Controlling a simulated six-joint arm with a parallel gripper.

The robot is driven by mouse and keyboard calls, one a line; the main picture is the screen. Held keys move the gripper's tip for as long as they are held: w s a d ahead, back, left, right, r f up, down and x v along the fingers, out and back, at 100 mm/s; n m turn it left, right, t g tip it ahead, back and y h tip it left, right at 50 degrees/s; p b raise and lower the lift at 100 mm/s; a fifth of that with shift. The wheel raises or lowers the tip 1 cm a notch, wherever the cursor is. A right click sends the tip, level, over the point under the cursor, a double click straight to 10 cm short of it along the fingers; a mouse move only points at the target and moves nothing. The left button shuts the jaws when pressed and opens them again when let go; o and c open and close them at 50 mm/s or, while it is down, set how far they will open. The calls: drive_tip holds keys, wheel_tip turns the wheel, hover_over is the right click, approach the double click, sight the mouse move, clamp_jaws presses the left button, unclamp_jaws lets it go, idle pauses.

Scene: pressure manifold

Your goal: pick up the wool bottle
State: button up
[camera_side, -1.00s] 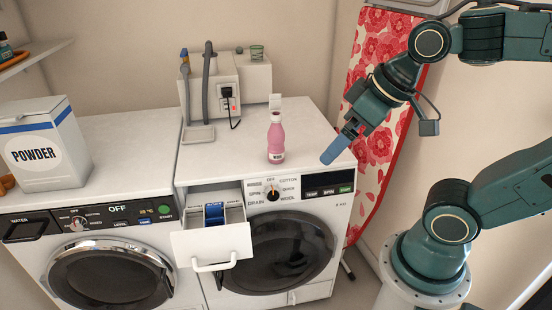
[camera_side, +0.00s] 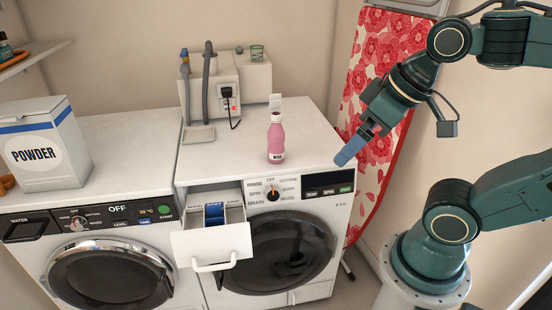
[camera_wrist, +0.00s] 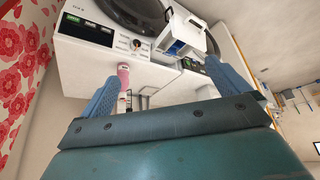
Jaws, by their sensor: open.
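A pink bottle (camera_side: 276,138) with a small white label stands upright on top of the right washing machine, near its front. I take it for the wool bottle, but the label is too small to read. In the wrist view the pink bottle (camera_wrist: 123,76) shows just beside the left finger. My gripper (camera_side: 350,150) is to the right of the bottle, apart from it, near the machine's right front corner. In the wrist view my gripper (camera_wrist: 165,90) has its two blue fingers wide apart with nothing between them in its hold.
The right machine's detergent drawer (camera_side: 211,242) is pulled out below the bottle. A powder box (camera_side: 45,150) stands on the left machine. A white unit (camera_side: 210,85) with grey hoses stands at the back. A floral ironing board (camera_side: 378,60) is behind my arm. The machine top around the bottle is clear.

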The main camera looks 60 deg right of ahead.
drive_tip(key=c, duration=0.6)
